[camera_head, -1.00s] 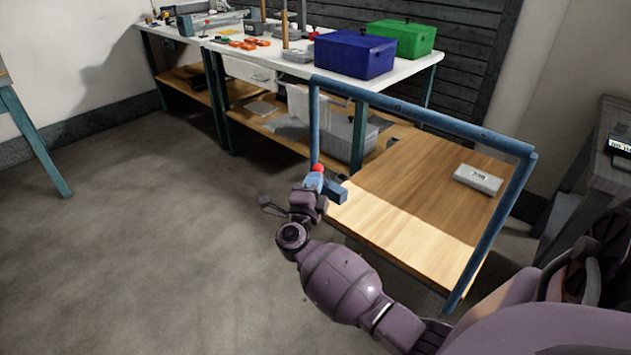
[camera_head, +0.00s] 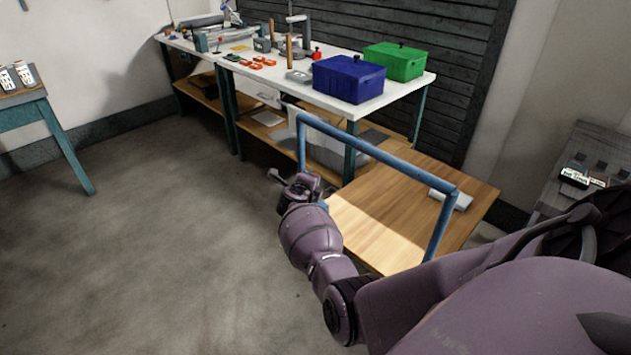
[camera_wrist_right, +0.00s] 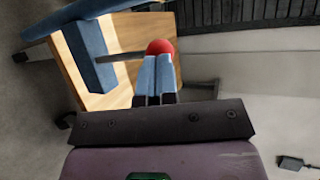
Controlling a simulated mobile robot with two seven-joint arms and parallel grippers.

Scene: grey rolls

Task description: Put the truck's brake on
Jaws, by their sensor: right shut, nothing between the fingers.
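The truck is a flat cart with a wooden deck (camera_head: 372,228) and a blue tube handle (camera_head: 385,158) at its near side. In the right wrist view the brake lever shows as a dark bar with a red knob (camera_wrist_right: 160,47), beside a blue post (camera_wrist_right: 92,55) of the truck. My right gripper (camera_wrist_right: 157,62) is shut and empty, its blue-grey fingertips right at the knob. I cannot tell whether they touch. In the head view my right wrist (camera_head: 300,192) is at the handle's left post and hides the knob. My left gripper is not in view.
Behind stands a workbench (camera_head: 372,106) with a blue bin (camera_head: 348,78), a green bin (camera_head: 393,61) and tools. A grey table (camera_head: 590,150) is at right, another table (camera_head: 38,118) at left. The floor (camera_head: 150,240) at left is clear.

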